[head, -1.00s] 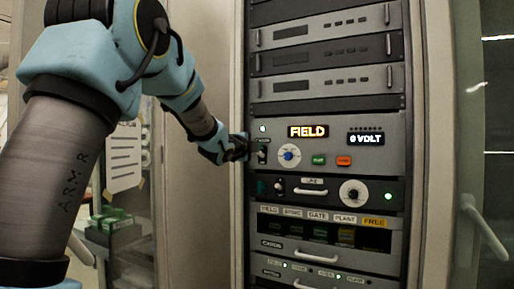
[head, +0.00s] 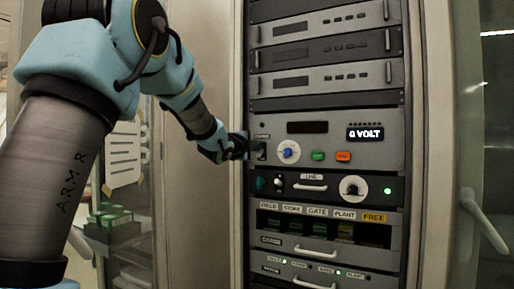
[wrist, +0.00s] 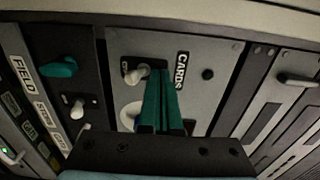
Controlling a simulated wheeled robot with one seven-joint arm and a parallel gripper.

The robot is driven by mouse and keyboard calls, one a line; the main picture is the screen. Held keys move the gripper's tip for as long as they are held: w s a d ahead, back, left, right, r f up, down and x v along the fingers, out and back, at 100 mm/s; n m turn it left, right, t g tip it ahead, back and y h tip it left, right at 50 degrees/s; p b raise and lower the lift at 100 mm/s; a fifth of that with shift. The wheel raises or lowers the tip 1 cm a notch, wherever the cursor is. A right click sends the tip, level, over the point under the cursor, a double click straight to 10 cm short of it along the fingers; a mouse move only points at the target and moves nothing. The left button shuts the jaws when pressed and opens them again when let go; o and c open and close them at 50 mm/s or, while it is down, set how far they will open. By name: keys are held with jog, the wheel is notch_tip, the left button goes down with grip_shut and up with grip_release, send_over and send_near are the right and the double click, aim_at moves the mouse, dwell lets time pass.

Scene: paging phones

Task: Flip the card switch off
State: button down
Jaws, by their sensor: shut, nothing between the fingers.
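The card switch is a small pale toggle (wrist: 133,75) beside a label reading CARDS (wrist: 181,70) in the wrist view. In the head view the switch is mostly hidden by my gripper (head: 245,145), at the left end of the panel with the blue knob. In the wrist view my gripper (wrist: 161,75) has its green fingers together and empty. Their tips are right beside the toggle; I cannot tell whether they touch it. The panel's display window (head: 307,127) is dark, and the small lamp (wrist: 208,74) near the label is dark.
The same panel holds a blue knob (head: 289,152), a green button (head: 317,155), an orange button (head: 343,156) and a lit VOLT display (head: 365,134). The line panel (head: 330,188) below has another toggle (wrist: 77,108). The cabinet's side frame stands close left of my gripper.

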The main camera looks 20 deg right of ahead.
jog(key=b+v, duration=0.3)
jog(key=v, duration=0.5)
jog(key=shift+r, duration=0.45)
dwell(0.3)
